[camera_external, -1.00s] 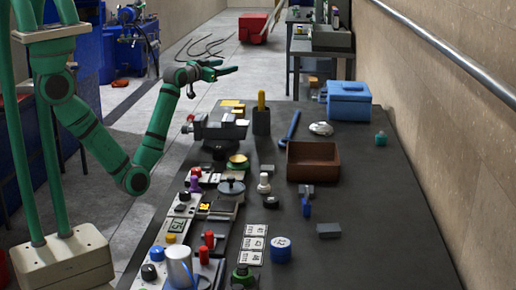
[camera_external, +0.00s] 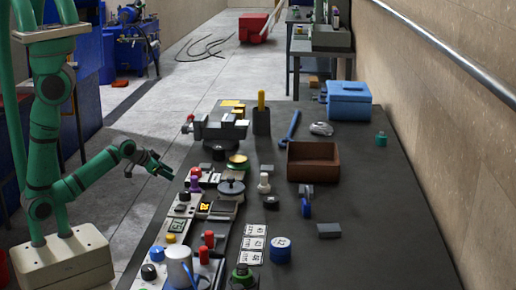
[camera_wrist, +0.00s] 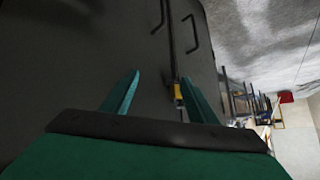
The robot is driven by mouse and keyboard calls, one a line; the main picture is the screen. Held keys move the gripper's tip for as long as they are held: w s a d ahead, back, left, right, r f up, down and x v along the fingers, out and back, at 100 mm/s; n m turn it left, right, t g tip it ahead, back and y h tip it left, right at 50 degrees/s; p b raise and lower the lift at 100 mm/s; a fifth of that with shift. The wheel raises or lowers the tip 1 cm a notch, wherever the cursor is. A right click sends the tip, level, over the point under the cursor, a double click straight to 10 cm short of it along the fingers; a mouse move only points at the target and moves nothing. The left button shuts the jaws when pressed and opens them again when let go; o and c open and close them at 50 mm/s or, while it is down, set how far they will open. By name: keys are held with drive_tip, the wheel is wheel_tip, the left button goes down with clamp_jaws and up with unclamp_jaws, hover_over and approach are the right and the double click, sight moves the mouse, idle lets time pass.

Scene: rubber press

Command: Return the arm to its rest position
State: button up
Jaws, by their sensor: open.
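Nothing shows between the fingers. A large dark surface with bar handles (camera_wrist: 192,35) fills most of the wrist view behind them.
The dark table (camera_external: 385,235) carries a vise (camera_external: 222,130), a brown box (camera_external: 312,163), a blue case (camera_external: 349,100), a yellow-handled tool in a dark holder (camera_external: 261,120), and several switch boxes along its left edge. Open floor (camera_external: 175,90) lies behind my arm.

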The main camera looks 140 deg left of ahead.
drive_tip(key=w+d+f+m+t+h, duration=0.2)
drive_tip(key=w+d+m+t, duration=0.65)
drive_tip(key=w+d, duration=1.35)
drive_tip(key=w+d+r+m+t+h, duration=0.2)
drive_tip(key=d+r, duration=0.4)
drive_tip(key=d, duration=0.5)
drive_tip(key=w+d+r+m+t+h, duration=0.3)
drive_tip(key=d+r+m+t+h, duration=0.2)
drive_tip(key=d, duration=0.7)
drive_tip(key=shift+r+h, duration=0.4)
drive_tip(key=shift+r, duration=0.25)
